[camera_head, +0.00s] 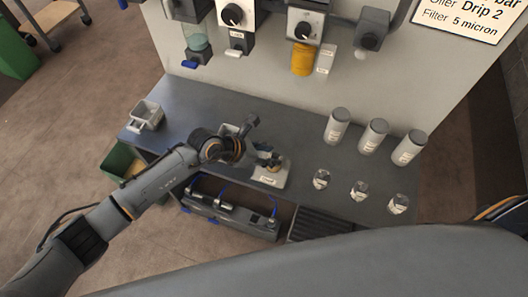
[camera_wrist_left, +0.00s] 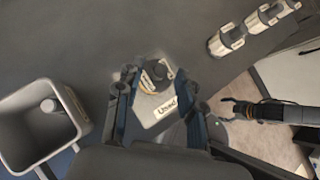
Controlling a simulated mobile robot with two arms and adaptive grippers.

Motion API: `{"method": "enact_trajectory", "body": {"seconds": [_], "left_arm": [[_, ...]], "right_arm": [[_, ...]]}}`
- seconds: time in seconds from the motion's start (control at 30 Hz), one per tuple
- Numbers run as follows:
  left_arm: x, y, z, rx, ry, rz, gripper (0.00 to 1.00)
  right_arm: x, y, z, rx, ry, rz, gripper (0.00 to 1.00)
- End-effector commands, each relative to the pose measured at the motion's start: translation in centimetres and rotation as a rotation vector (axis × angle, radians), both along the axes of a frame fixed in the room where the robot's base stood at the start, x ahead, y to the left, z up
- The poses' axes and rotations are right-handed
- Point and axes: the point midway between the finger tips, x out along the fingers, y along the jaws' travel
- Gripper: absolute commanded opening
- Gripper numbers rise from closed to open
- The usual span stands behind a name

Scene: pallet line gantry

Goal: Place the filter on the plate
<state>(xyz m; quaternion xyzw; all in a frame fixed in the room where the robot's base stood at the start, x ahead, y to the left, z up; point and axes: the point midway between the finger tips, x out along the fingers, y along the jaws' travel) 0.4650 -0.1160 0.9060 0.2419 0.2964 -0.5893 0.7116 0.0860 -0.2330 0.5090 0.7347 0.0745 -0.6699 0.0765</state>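The pale plate (camera_wrist_left: 152,117) labelled "Used" lies on the dark bench; it also shows in the head view (camera_head: 266,181). A small dark round piece with a yellow ring (camera_wrist_left: 156,75), apparently the filter, is at the plate's far part. I cannot tell whether it rests flat on it. My left gripper (camera_wrist_left: 157,92) is above the plate, its fingers spread wide on both sides of this piece, with gaps visible. In the head view the left gripper (camera_head: 268,158) partly hides it. My right gripper (camera_wrist_left: 227,109) shows at the right of the wrist view, fingers apart and empty.
A grey bin (camera_wrist_left: 76,118) with a small cylinder inside stands left of the plate. Several grey canisters (camera_head: 373,136) and small labelled clear pieces (camera_head: 359,190) stand on the right of the bench. A small tray (camera_head: 147,115) is at the bench's left end.

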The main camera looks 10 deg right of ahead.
Motion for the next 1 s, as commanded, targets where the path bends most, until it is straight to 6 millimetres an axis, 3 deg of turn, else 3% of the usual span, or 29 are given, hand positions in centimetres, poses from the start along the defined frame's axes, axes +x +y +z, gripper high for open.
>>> {"method": "enact_trajectory", "body": {"seconds": [0.17,0.6,1.0], "left_arm": [[-0.1,1.2,1.2,0.001,-0.003,0.000,0.38],[-1.2,7.3,7.3,0.001,-0.003,0.001,0.38],[-1.6,8.4,8.7,0.000,0.000,0.000,0.38]], "right_arm": [[0.0,-0.1,-0.2,-0.001,0.000,0.000,0.70],[0.0,-0.4,-2.1,-0.005,0.000,0.002,0.70],[0.0,-0.4,-2.3,-0.005,0.000,0.002,0.70]]}}
